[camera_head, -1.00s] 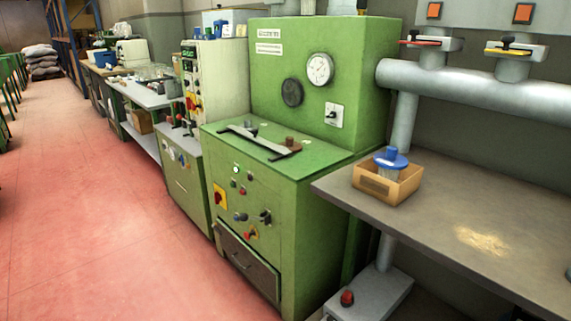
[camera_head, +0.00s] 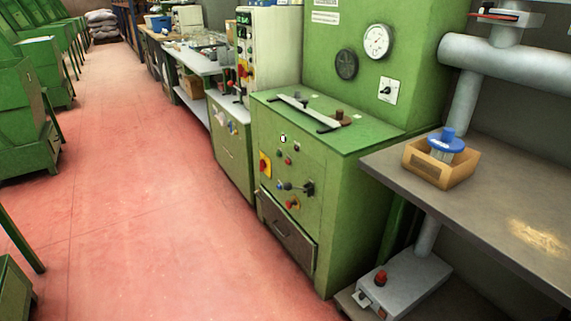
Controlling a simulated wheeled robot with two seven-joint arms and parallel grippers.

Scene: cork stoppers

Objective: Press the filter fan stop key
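I see no key that I can read as the filter fan stop key. A green machine (camera_head: 340,190) stands in the middle, with small controls on its front panel. They include a white round one (camera_head: 283,139), small red ones (camera_head: 288,160) and a red switch on a yellow plate (camera_head: 265,165). A grey box (camera_head: 405,283) low at the right carries a red button (camera_head: 381,278). Labels are too small to read. Neither of my grippers is in view.
Green machines (camera_head: 25,110) line the left. The red floor (camera_head: 150,200) between is clear.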

